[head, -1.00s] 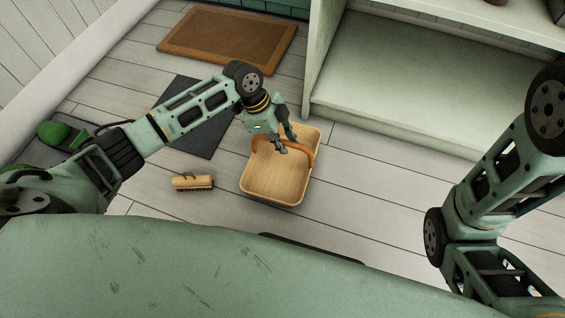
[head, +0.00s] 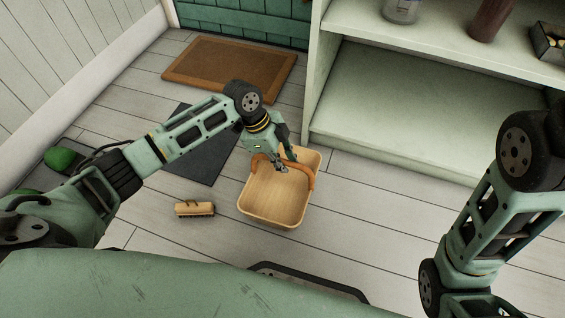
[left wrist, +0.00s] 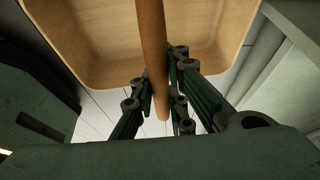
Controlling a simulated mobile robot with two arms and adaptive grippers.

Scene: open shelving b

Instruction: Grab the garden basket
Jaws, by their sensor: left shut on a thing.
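The garden basket (head: 268,200) is a light wooden tray-like basket with an orange-brown arched handle (head: 302,169). In the head view it is near the middle, over the floor. My left gripper (head: 280,165) is at the handle, above the basket's far part, and is shut on it. In the left wrist view the handle (left wrist: 152,60) runs down between the fingers (left wrist: 160,100), with the basket (left wrist: 90,40) beyond. Whether the basket's base touches the floor is hard to tell. My right arm shows at the right edge; its gripper is out of view.
A brush (head: 194,208) lies on the floor left of the basket. A dark mat (head: 190,160) and a brown doormat (head: 228,68) lie behind. White shelving (head: 420,105) stands at the right, with a jar (head: 401,10) on its upper shelf. Floor right of the basket is clear.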

